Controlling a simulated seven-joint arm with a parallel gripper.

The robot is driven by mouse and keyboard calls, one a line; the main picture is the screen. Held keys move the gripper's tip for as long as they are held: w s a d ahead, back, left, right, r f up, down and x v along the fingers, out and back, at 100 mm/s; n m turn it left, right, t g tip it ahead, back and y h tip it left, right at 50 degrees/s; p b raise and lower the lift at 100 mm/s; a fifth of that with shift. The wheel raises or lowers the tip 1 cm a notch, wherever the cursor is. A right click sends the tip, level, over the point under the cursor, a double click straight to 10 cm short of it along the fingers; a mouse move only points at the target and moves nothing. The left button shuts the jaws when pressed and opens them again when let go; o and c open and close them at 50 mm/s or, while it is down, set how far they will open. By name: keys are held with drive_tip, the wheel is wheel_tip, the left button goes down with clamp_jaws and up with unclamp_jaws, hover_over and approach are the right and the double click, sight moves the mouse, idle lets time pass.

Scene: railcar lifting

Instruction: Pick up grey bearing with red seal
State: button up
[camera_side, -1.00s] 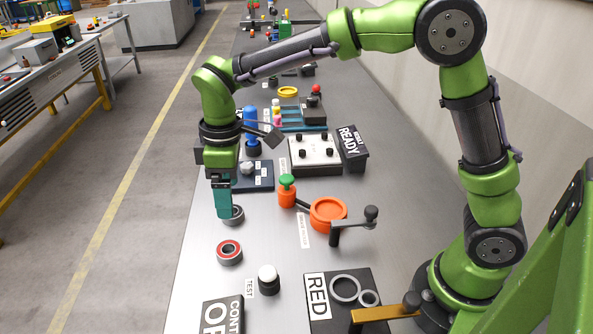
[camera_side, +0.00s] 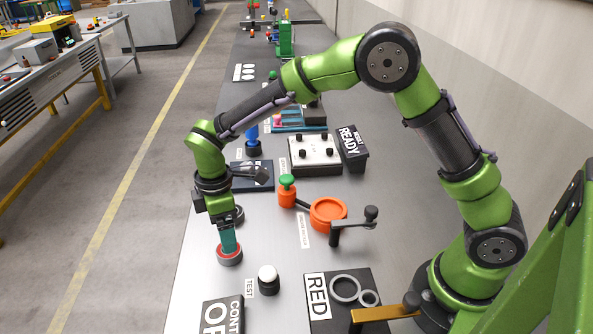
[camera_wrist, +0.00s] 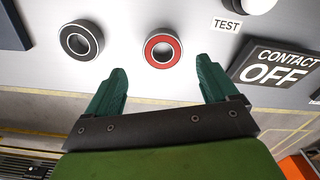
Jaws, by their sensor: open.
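The grey bearing with the red seal (camera_side: 229,257) lies flat on the metal table near its left edge. In the wrist view the bearing (camera_wrist: 163,48) shows a red ring around a grey centre, ahead of and between the fingertips. My gripper (camera_wrist: 162,77) is open, with its two teal fingers apart and nothing between them. In the side view my gripper (camera_side: 230,247) is just over the red-sealed bearing and hides part of it. A second bearing with a dark seal (camera_wrist: 81,40) lies to the left in the wrist view; in the side view this dark bearing (camera_side: 238,214) is partly hidden behind my gripper.
A white-topped TEST button (camera_side: 268,278) and a black CONTACT OFF sign (camera_side: 223,315) stand close by. A RED board (camera_side: 330,312) with grey rings, an orange round dish (camera_side: 328,213) and a green-topped orange item (camera_side: 287,192) are to the right. The table's left edge is close.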

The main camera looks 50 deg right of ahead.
drive_tip(key=f, duration=0.5)
drive_tip(key=shift+s+a+f, duration=0.1)
drive_tip(key=shift+s+f, duration=0.1)
drive_tip(key=shift+f, duration=0.1)
drive_tip(key=shift+c, duration=0.3)
drive_tip(key=c, duration=1.3)
drive_tip(key=shift+o, duration=0.2)
drive_tip(key=shift+r, duration=0.1)
